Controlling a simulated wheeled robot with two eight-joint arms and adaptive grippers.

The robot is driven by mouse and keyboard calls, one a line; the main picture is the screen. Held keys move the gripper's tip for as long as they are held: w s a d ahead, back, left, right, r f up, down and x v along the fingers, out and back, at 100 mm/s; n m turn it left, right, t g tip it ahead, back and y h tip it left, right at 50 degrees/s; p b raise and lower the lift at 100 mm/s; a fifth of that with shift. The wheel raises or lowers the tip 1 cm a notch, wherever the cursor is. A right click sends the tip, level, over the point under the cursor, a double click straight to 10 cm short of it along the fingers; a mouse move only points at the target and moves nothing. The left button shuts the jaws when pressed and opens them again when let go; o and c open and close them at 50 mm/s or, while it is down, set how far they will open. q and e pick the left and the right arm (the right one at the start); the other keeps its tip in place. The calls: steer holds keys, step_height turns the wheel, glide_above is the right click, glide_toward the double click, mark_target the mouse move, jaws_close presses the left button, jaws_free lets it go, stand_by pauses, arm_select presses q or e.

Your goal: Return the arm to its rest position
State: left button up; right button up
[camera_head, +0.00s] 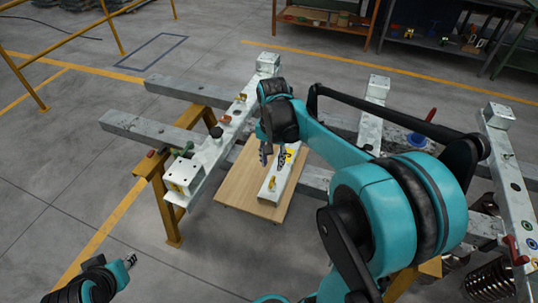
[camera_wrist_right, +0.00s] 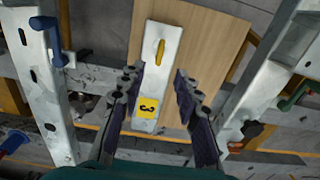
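My right arm reaches in from the lower right of the head view, and its gripper (camera_head: 274,153) hangs over the wooden board. In the right wrist view the two dark fingers of this gripper (camera_wrist_right: 158,85) are wide apart, with nothing held between them. Beyond them a white plate (camera_wrist_right: 158,75) with a yellow handle (camera_wrist_right: 160,53) and a yellow label marked 3 (camera_wrist_right: 149,107) lies on the board. The plate also shows in the head view (camera_head: 272,187). My left gripper (camera_head: 129,262) is at the lower left, apart from the frame; its opening is too small to judge.
The wooden board (camera_head: 236,190) sits between grey metal beams. A beam with fittings (camera_head: 213,150) runs left of my right gripper, on a yellow stand (camera_head: 164,208). More beams (camera_head: 512,185) stand at right. Shelves (camera_head: 430,25) line the back.

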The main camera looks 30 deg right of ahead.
steer(key=shift+r, duration=0.25)
steer(key=shift+s+a+r, duration=0.1)
steer(key=shift+s+a, duration=0.05)
steer(key=shift+a, duration=0.05)
steer(key=s+a+n+t, duration=0.7)
steer(key=s+a+n, duration=0.2)
steer(key=s+a, duration=0.1)
steer(key=shift+s+r+n, duration=0.3)
steer(key=shift+s+n, duration=0.1)
steer(key=shift+a, duration=0.1)
